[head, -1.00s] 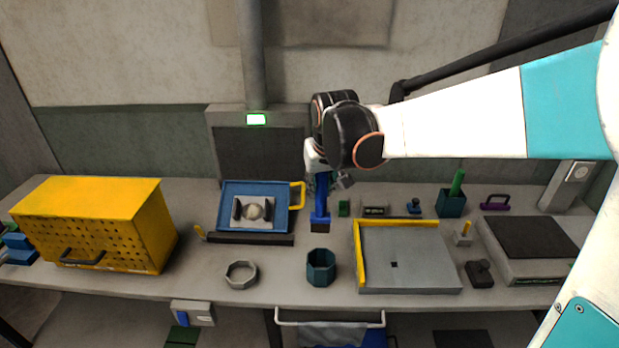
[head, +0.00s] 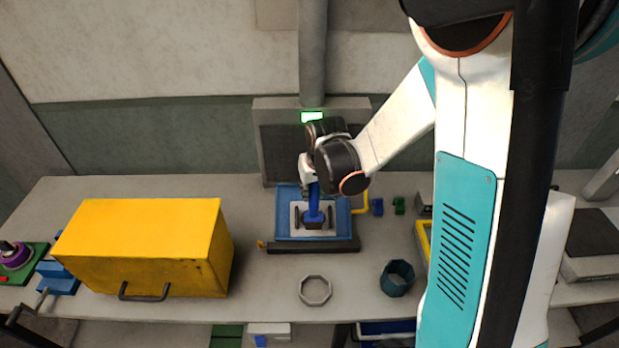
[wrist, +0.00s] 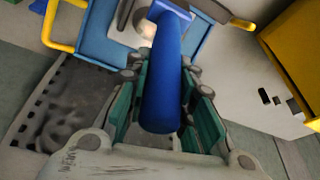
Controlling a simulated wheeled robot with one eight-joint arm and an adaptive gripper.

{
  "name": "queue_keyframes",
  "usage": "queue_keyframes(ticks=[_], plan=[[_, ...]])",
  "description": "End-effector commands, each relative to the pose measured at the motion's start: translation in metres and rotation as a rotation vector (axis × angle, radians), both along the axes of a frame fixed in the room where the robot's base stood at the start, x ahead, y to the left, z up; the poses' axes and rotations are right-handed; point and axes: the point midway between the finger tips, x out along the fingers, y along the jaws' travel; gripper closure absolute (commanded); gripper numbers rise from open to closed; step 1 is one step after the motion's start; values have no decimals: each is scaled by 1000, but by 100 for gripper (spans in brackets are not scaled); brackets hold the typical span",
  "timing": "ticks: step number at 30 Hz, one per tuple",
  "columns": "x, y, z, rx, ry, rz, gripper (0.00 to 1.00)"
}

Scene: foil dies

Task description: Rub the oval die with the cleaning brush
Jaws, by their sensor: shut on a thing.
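My gripper (head: 311,184) is shut on the blue handle of the cleaning brush (head: 313,203), which points down over the blue tray (head: 343,218). In the wrist view the handle (wrist: 163,85) lies between the green finger pads. In the head view the brush head is over the pale plate (head: 299,221) inside the tray, between two dark upright bars, and hides the oval die. In the wrist view a pale rounded part, likely the die (wrist: 146,29), shows beside the brush head. I cannot tell whether the bristles touch it.
A dark bar (head: 310,247) lies along the tray's front. A grey ring (head: 315,290) and a teal cup (head: 397,278) stand in front. My arm hides part of the bench at right.

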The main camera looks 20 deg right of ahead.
Motion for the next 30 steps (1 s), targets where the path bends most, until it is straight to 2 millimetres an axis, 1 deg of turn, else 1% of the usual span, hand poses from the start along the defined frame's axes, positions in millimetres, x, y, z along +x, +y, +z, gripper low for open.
queue_keyframes(ticks=[8,21,25,30], plan=[[5,-2,-12,0,1,0,100],[24,-8,-48,0,0,0,100],[27,-9,-53,0,0,0,100],[27,-9,-53,0,0,0,100]])
